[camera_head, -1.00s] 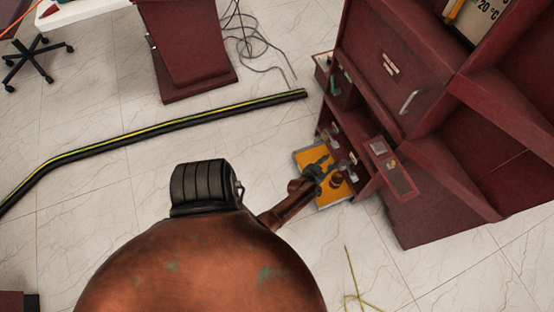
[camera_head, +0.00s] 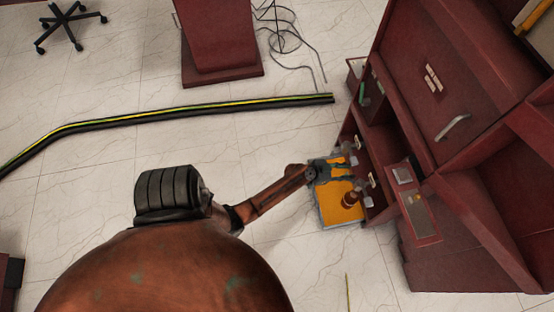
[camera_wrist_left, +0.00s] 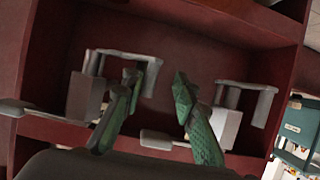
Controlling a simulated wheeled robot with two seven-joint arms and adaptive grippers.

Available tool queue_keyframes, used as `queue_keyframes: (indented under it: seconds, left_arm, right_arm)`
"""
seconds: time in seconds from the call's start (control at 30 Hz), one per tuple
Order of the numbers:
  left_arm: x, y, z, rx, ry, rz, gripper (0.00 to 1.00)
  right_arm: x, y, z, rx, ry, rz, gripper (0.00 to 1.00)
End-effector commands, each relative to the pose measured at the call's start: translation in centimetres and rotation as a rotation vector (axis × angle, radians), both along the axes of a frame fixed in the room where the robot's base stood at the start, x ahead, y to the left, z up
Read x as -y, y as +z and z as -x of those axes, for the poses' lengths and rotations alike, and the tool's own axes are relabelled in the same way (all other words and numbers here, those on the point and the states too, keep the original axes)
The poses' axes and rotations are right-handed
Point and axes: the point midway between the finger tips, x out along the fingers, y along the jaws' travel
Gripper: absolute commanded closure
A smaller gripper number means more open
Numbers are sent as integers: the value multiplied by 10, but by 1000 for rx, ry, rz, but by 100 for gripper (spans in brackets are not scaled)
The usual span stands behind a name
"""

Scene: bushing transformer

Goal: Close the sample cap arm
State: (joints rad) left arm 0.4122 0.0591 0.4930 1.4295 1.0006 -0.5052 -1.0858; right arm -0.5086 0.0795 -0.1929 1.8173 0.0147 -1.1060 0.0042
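In the head view, my left gripper (camera_head: 334,170) is at the front of the dark red machine's low open bay, above an orange-yellow tray. In the left wrist view my left gripper (camera_wrist_left: 167,82) shows two green fingers, apart and empty, pointing into the bay. A grey bracket with a block (camera_wrist_left: 92,92) stands to the left of the fingers, and a similar grey bracket (camera_wrist_left: 245,97) stands to the right. I cannot tell which part is the sample cap arm. Small grey parts (camera_head: 357,143) show beside the gripper in the head view. My right gripper is not in view.
The dark red cabinet (camera_head: 440,80) rises on the right, with a panel (camera_head: 416,203) jutting out. A black-and-yellow cable (camera_head: 200,109) crosses the floor.

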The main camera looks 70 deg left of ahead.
Motion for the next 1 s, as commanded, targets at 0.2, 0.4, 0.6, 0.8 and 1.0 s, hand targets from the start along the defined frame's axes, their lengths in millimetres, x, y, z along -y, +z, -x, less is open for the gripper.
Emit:
queue_keyframes:
  seconds: [0.2,0.4,0.6,0.8,1.0]
  left_arm:
    - [-3,19,22,9,3,-3,74]
    - [-6,32,54,7,3,-2,74]
    - [3,16,84,-61,17,53,74]
    - [12,-6,115,-148,43,122,74]
    - [23,-25,146,-228,73,184,74]
  right_arm:
    - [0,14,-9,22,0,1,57]
    - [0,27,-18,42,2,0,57]
    - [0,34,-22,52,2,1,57]
    - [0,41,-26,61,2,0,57]
    - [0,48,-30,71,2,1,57]
